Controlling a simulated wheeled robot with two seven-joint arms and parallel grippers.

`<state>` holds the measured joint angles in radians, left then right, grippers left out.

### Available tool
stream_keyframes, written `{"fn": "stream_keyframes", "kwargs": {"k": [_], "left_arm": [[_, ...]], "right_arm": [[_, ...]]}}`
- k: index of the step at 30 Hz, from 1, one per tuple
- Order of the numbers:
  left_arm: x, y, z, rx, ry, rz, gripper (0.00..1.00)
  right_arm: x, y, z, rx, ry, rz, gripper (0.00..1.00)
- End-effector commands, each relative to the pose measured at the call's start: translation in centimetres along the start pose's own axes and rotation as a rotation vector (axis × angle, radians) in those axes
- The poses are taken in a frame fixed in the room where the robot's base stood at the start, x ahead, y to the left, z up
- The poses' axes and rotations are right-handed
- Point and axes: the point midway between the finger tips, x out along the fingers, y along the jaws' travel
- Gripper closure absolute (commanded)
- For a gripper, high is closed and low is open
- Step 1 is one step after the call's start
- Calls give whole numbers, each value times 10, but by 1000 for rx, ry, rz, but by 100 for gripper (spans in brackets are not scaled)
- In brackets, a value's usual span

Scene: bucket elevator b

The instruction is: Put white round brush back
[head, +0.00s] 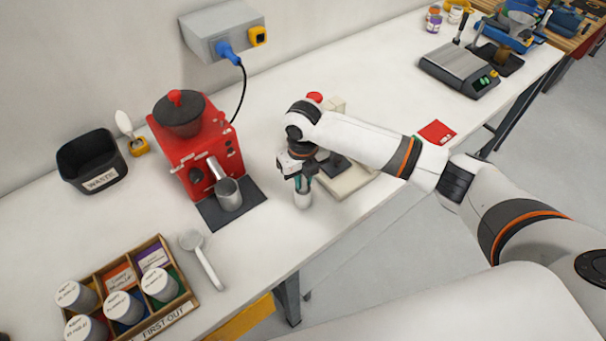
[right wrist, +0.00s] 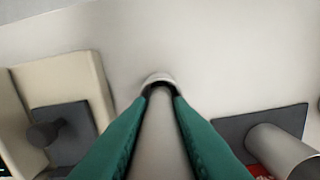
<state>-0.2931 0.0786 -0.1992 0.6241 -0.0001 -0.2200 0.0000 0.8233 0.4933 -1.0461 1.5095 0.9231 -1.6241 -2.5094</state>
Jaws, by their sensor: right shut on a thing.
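My right gripper (head: 304,183) is over the table between the red grinder and the cream-coloured block. Its green fingers, also in the right wrist view (right wrist: 160,98), are shut on a pale round shaft (right wrist: 160,140), which I take to be the white round brush. A small white cup-like holder (head: 303,200) stands on the table right below the fingertips. In the right wrist view, its white rim (right wrist: 160,77) with a dark inside shows at the shaft's far end. I cannot tell how deep the shaft sits in it. My left gripper is not in view.
The red grinder (head: 200,150) with a metal cup (head: 229,194) on a dark mat (head: 247,203) stands left of the gripper. The cream block (head: 346,182) is close on the right. A white scoop (head: 204,262) and a wooden jar tray (head: 190,295) lie front left.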

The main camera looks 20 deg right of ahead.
Motion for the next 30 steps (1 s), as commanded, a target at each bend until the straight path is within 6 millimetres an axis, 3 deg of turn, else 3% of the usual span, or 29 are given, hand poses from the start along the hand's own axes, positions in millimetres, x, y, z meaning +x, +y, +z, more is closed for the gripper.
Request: {"fn": "stream_keyframes", "kwargs": {"k": [3, 9, 10, 14, 25, 30], "left_arm": [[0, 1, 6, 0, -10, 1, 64], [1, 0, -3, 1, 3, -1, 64], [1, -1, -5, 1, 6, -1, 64], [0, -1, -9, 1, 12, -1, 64], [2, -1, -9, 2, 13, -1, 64], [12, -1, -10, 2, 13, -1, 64]], "right_arm": [[0, 0, -1, -1, 3, 0, 100], [3, 0, 0, -1, 2, 0, 100], [3, 0, 0, -1, 2, 0, 80], [3, 0, 0, -1, 2, 0, 59], [-3, 0, -1, 0, 3, 0, 59], [-28, 0, -2, -2, 7, 0, 59]]}}
